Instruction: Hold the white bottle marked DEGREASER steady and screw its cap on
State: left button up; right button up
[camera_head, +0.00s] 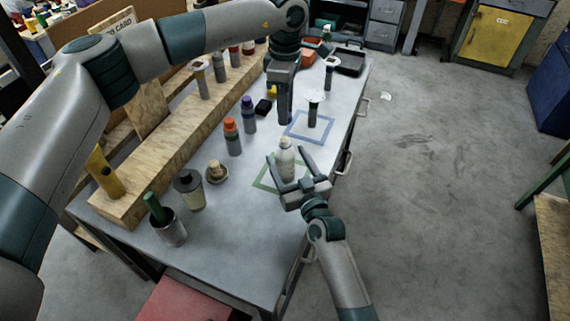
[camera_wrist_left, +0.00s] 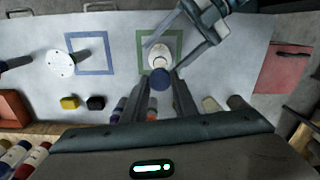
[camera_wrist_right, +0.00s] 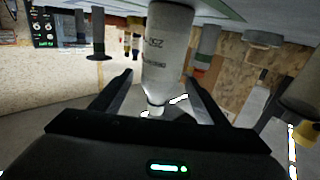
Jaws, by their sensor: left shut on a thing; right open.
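The white bottle (camera_head: 287,160) stands upright in the green square outline on the table. Its top shows in the left wrist view (camera_wrist_left: 160,52). In the right wrist view the bottle (camera_wrist_right: 167,50) appears upside down with dark lettering that I cannot read clearly. My right gripper (camera_head: 289,165) is open, its fingers on either side of the bottle; I cannot tell whether they touch it. My left gripper (camera_head: 285,122) points down, behind and above the bottle. It is shut on a dark blue cap (camera_wrist_left: 160,79), which is apart from the bottle as far as I can tell.
A blue square outline (camera_head: 297,135) holds a white-topped stand (camera_head: 314,97). Orange-capped (camera_head: 232,138) and purple-capped (camera_head: 248,115) bottles stand left of the bottle. The table's front right is clear.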

jog(key=shift+x, duration=3)
jog(key=c, duration=1.6)
pick_arm(q)
send_over(285, 139)
jog(key=shift+f, duration=2.5)
jog(key=shift+f, duration=0.9)
jog(key=shift+f, duration=0.55)
pick_arm(e)
grip_shut()
